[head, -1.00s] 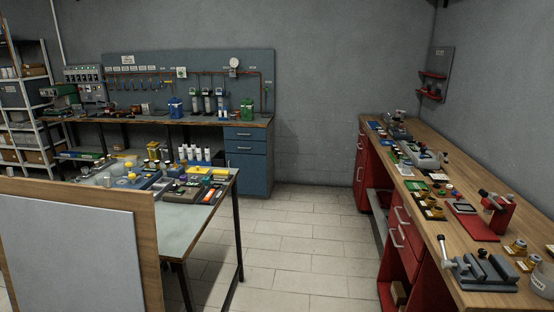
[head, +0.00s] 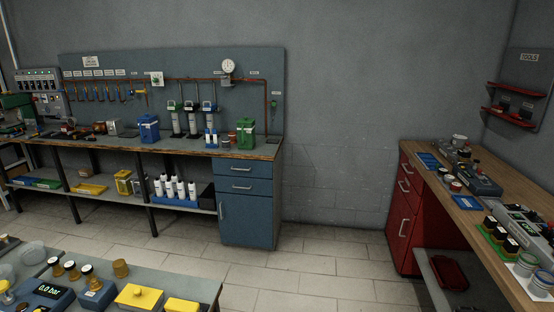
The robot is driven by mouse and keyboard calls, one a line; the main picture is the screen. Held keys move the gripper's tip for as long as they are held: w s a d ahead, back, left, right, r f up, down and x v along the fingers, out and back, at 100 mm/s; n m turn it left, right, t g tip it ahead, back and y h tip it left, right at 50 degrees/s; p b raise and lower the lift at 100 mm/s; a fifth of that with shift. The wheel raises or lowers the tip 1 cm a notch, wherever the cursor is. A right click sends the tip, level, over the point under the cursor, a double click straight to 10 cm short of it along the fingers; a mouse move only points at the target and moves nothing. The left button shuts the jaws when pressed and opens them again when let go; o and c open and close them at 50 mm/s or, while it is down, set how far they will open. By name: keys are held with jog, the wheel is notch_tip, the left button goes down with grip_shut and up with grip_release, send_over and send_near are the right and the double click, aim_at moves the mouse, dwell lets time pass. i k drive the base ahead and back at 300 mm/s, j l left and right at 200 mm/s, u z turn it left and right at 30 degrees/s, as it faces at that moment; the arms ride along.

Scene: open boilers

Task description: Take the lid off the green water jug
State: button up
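A green container (head: 245,132), which looks like the green water jug, stands upright near the right end of the back workbench (head: 262,150). It is small in view, and I cannot make out whether its top is a separate lid. A similar blue container (head: 149,128) stands further left on the same bench. My gripper is not in view.
Bottle stands with green and blue tops (head: 193,120) are left of the green container. A table (head: 205,288) with yellow boxes is at the front left. A wooden counter (head: 470,200) runs along the right. Tiled floor (head: 330,265) lies clear between them.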

aim_at(245, 120)
jog(key=i+u, duration=0.1)
jog(key=i, duration=0.4)
jog(key=i+l+u, duration=0.1)
jog(key=i, duration=0.4)
jog(key=i+l+u, duration=0.1)
jog(key=i, duration=0.35)
jog(key=i+l, duration=0.25)
jog(key=i, duration=0.25)
jog(key=i+l+u, duration=0.15)
jog(key=i, duration=0.3)
